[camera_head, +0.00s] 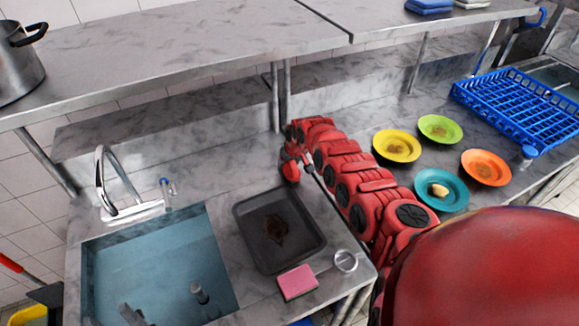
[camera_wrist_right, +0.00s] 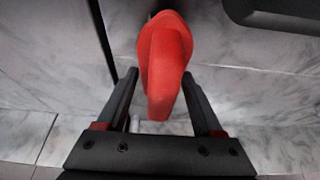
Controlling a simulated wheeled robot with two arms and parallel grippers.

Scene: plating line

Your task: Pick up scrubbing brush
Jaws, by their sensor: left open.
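A red object (camera_wrist_right: 165,65), which looks like the scrubbing brush, stands between the two dark fingers of my right gripper (camera_wrist_right: 162,76) in the right wrist view. Its wide part is near the fingertips, and its narrower end points back toward the palm with gaps on both sides. Whether the fingertips press on it is unclear. In the head view, my right arm reaches left over the counter, and a red part (camera_head: 290,170) shows at its end, above the back of the dark tray; I cannot separate brush from gripper there.
The dark tray (camera_head: 247,257) with a brown stain lies beside the sink (camera_head: 150,265). A pink sponge (camera_head: 297,283) and a metal ring (camera_head: 346,261) are at the front edge. Several coloured plates and a blue rack (camera_head: 519,101) are to the right. A shelf (camera_head: 180,60) overhangs the back.

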